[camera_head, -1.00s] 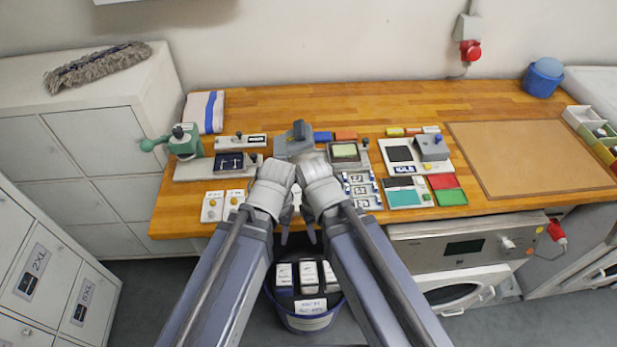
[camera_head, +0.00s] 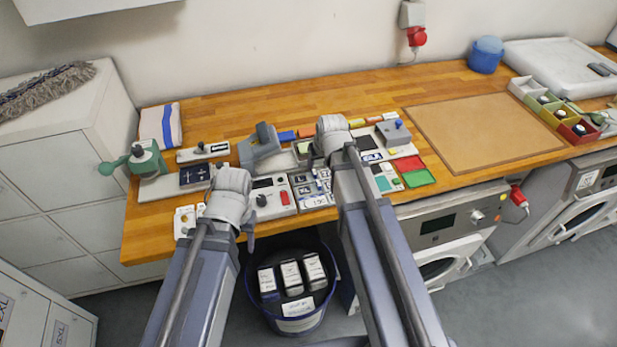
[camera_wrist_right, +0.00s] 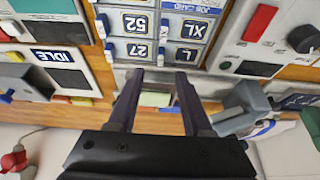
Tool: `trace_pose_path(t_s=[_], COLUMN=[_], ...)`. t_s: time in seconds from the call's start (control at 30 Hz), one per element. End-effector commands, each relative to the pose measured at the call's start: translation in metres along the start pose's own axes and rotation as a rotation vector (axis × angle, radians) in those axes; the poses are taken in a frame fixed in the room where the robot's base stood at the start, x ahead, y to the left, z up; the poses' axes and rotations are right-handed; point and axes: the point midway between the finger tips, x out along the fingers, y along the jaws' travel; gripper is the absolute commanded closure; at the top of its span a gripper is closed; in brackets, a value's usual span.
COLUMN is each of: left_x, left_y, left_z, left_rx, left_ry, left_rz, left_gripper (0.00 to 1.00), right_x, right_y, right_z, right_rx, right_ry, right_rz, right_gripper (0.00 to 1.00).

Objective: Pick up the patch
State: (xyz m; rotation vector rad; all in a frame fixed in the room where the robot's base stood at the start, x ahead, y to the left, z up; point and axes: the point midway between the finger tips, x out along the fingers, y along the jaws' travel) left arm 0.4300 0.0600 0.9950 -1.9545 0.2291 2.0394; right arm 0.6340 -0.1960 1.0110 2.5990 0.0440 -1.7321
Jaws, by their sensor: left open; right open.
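I cannot tell for sure which item is the patch. Small dark tiles with white size marks, XL, L, 52 and 27, sit on a grey panel (camera_wrist_right: 170,28), which also shows in the head view (camera_head: 310,187). A pale green pad (camera_wrist_right: 156,98) shows between the fingers of my right gripper (camera_wrist_right: 158,80), in the wrist view. That gripper is open and empty, pointing down over the worktop, its fingertips close to the panel's edge; in the head view its hand (camera_head: 333,135) hides them. My left gripper (camera_head: 240,225) is open and empty at the worktop's front edge.
A grey press-like device (camera_head: 262,145) stands behind the panel, and a green-handled device (camera_head: 145,158) at left. Red (camera_head: 409,163) and green (camera_head: 418,178) pads lie right. A brown mat (camera_head: 485,130) leaves flat room. A bin (camera_head: 297,320) stands below the front edge.

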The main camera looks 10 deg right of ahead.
Motion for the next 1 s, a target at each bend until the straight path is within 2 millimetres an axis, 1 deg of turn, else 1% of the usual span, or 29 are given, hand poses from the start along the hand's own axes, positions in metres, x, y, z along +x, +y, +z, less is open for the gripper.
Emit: trace_pose_path(t_s=[0.03, 0.2, 0.4, 0.53, 0.83, 0.9, 1.0], left_x=[0.007, 0.022, 0.022, 0.029, 0.062, 0.068, 0.069], left_y=[0.001, 0.002, 0.002, 0.003, 0.006, 0.006, 0.007], left_z=[0.000, -0.001, -0.001, -0.002, -0.004, -0.004, -0.004], left_rx=[0.000, -0.001, -0.001, -0.001, -0.001, -0.001, -0.001], left_ry=[0.000, 0.000, 0.000, 0.000, 0.000, 0.000, 0.000], left_rz=[0.000, 0.000, 0.000, 0.000, 0.000, 0.000, 0.000], left_gripper=[0.50, 0.50, 0.50, 0.50, 0.50, 0.50, 0.50], right_x=[0.007, 0.023, 0.024, 0.032, 0.070, 0.075, 0.077], right_y=[0.000, -0.001, -0.001, -0.001, -0.002, -0.002, -0.002], right_z=[0.001, 0.001, 0.000, 0.000, -0.003, -0.003, -0.004], right_rx=[0.000, -0.001, -0.001, -0.001, -0.001, -0.001, -0.001], right_ry=[-0.001, -0.001, -0.002, -0.002, -0.002, -0.002, -0.002], right_rz=[0.000, 0.000, 0.000, 0.000, 0.000, 0.000, 0.000], right_gripper=[0.50, 0.50, 0.50, 0.50, 0.50, 0.50, 0.50])
